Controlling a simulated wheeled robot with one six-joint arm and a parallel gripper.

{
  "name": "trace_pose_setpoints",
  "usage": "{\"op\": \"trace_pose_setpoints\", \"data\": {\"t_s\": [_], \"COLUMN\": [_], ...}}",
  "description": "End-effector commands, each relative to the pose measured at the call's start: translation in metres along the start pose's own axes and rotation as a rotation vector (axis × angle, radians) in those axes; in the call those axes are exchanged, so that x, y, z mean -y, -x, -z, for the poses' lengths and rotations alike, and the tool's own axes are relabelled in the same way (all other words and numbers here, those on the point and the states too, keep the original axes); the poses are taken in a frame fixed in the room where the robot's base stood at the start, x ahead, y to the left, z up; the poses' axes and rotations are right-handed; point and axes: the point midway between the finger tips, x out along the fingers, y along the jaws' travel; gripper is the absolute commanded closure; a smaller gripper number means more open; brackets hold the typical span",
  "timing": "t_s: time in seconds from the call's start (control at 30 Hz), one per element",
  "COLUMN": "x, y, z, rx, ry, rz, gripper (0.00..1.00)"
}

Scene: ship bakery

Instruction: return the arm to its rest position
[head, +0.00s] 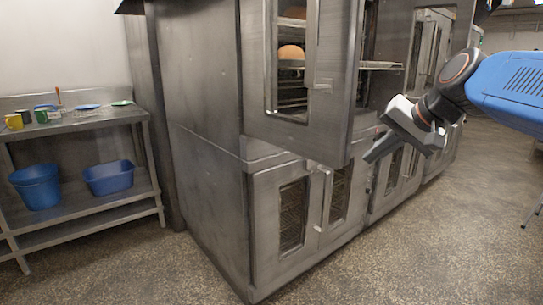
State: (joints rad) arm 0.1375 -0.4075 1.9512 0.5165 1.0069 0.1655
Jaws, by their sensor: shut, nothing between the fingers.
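My gripper (372,157) is at the right of the head view, at the end of my blue and black arm. Its fingers point down and to the left, and it is shut and empty. It appears in front of the ovens, near the edge of an open upper oven door (333,100). I cannot tell how far it is from the door.
A steel double oven (205,150) fills the middle, with bread (291,52) seen through the upper door's window. Lower doors (288,213) look closed. A metal shelf (90,120) at left holds cups and a blue bucket (38,187). The speckled floor in front is clear.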

Motion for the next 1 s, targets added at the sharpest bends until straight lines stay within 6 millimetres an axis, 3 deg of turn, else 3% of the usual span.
{"op": "trace_pose_setpoints", "data": {"t_s": [0.03,0.3,0.5,0.7,1.0], "x": [-0.017,-0.122,-0.193,-0.23,-0.235], "y": [-0.002,-0.018,-0.027,-0.032,-0.032], "z": [-0.027,-0.149,-0.22,-0.253,-0.256], "rx": [0.013,0.091,0.144,0.173,0.177], "ry": [0.038,0.268,0.428,0.51,0.522], "rz": [-0.036,-0.235,-0.35,-0.406,-0.414], "gripper": [1.0,1.0,1.0,1.0,1.0]}}
